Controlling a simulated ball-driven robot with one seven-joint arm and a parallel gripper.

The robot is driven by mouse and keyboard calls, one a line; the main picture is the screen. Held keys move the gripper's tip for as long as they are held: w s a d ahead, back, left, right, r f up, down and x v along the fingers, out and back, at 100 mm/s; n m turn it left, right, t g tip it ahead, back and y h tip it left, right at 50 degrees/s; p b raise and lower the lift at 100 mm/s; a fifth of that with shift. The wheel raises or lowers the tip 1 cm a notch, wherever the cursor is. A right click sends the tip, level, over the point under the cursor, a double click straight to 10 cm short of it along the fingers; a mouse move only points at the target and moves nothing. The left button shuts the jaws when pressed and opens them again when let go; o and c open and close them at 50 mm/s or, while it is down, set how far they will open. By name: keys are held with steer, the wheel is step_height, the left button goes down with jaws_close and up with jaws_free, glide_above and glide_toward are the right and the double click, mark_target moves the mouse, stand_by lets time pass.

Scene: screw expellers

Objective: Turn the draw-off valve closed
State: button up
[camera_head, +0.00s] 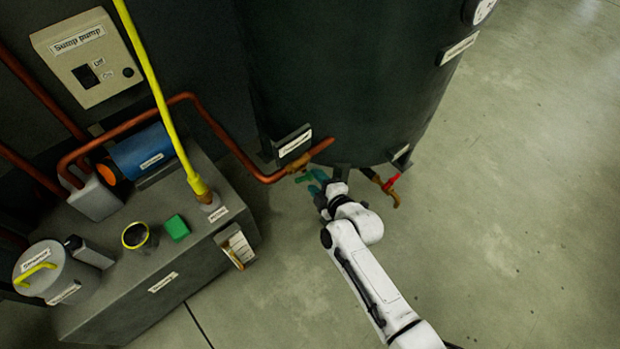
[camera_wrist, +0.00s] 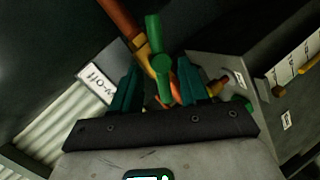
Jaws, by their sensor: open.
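The draw-off valve has a green lever handle (camera_head: 304,178) on a brass body with a copper pipe, low on the side of the dark tank. A label plate (camera_head: 294,144) sits just above it. In the wrist view the green handle (camera_wrist: 154,36) runs lengthwise between the fingers, with a round hub near its middle. A label reading "-off" (camera_wrist: 96,86) lies to its left. My gripper (camera_head: 319,183) is at the handle's right side in the head view. In the wrist view my gripper (camera_wrist: 160,88) is open, its teal fingers on either side of the handle. I cannot tell whether either touches it.
A second valve with a red handle (camera_head: 391,182) is close on the right, under the dark tank (camera_head: 350,80). The concrete floor (camera_head: 520,200) is clear on the right.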

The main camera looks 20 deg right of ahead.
mark_target(310, 175)
steer(key=shift+b+x, duration=0.55)
steer(key=shift+x, duration=1.5)
jaws_close()
